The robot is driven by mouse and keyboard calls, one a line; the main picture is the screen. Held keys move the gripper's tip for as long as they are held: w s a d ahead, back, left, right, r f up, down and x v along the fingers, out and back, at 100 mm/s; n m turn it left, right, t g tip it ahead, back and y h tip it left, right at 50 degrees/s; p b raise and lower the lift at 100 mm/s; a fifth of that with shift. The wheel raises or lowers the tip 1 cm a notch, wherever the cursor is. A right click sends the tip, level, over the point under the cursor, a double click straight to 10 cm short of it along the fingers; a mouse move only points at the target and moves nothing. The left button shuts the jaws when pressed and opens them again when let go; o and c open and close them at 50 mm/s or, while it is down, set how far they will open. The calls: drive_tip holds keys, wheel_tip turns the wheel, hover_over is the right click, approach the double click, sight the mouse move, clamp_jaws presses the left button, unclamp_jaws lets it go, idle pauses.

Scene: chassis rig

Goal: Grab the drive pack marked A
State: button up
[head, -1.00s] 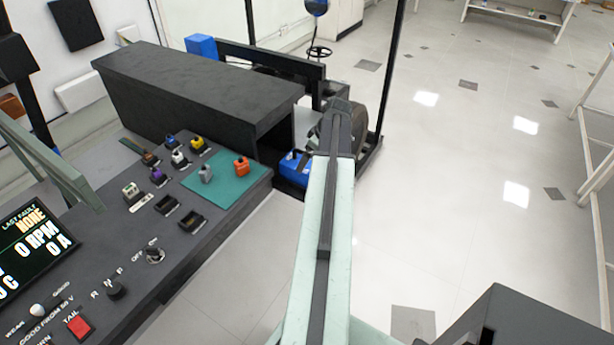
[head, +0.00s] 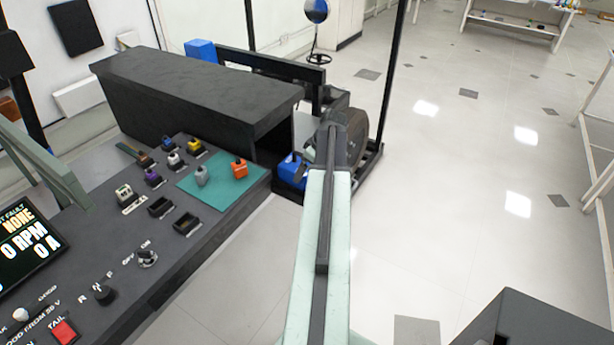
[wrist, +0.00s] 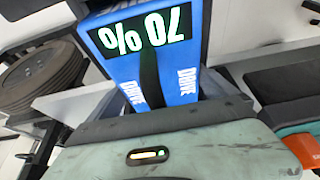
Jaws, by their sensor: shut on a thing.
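A blue drive pack (wrist: 178,88) fills the top middle of the wrist view. It reads "70 %" on a dark display and "DRIVE" on both sides of a black band; no letter A is readable. In the head view the blue pack (head: 290,170) sits low by the end of the dark bench, partly hidden by my arm. My gripper (wrist: 150,96) is shut on the pack; its fingertips are mostly hidden.
A dark console (head: 105,215) with knobs and small coloured blocks on a teal mat (head: 212,190) stands at left. A second blue box (head: 200,48) is behind the dark bench (head: 200,85). A black post (head: 391,75) stands just right of my arm.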

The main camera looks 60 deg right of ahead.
drive_tip(key=shift+r, duration=0.1)
wheel_tip(320, 180, up, 10)
drive_tip(key=p, duration=1)
